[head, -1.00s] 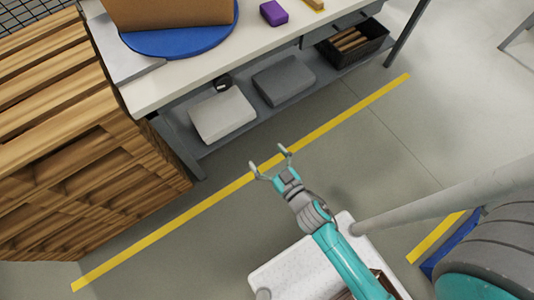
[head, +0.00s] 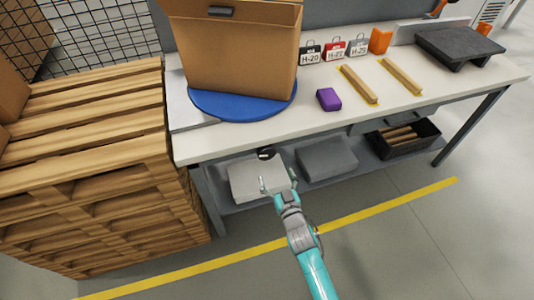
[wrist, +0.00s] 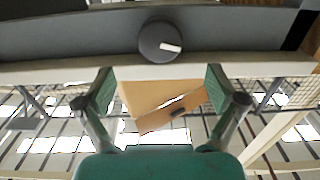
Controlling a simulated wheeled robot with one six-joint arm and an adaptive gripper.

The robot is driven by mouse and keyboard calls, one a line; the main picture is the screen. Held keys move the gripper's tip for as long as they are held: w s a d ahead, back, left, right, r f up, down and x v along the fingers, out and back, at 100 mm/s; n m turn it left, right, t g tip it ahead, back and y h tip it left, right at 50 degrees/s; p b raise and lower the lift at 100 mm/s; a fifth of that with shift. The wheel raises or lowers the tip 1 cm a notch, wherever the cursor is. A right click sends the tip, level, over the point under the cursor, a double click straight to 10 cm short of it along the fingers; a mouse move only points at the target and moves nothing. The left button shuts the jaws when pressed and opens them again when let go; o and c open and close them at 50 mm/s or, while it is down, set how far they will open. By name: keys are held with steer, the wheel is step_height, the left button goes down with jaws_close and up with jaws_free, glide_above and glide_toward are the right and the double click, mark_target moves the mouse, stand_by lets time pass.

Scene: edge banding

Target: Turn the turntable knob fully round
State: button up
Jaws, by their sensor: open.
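The blue round turntable (head: 245,113) lies on the workbench at its left end. A brown cardboard box (head: 235,65) stands on it. A small dark round knob (head: 265,153) sits at the bench's front edge below the turntable. In the wrist view the knob (wrist: 160,42) is dark grey with a white mark pointing right and slightly down. My gripper (head: 278,180) is open and empty, in front of the bench and below the knob. In the wrist view my gripper (wrist: 160,88) has its fingers spread, with the knob beyond them and apart from both.
A stack of wooden pallets (head: 90,170) stands left of the bench. The bench top (head: 300,120) holds a purple block (head: 328,99), wooden strips and labelled weights. The lower shelf has grey boxes (head: 326,157) and a black crate (head: 405,140). Floor in front is clear.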

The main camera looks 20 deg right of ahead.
mark_target(267, 156)
steer(key=w, duration=1)
steer(key=c, duration=1.1)
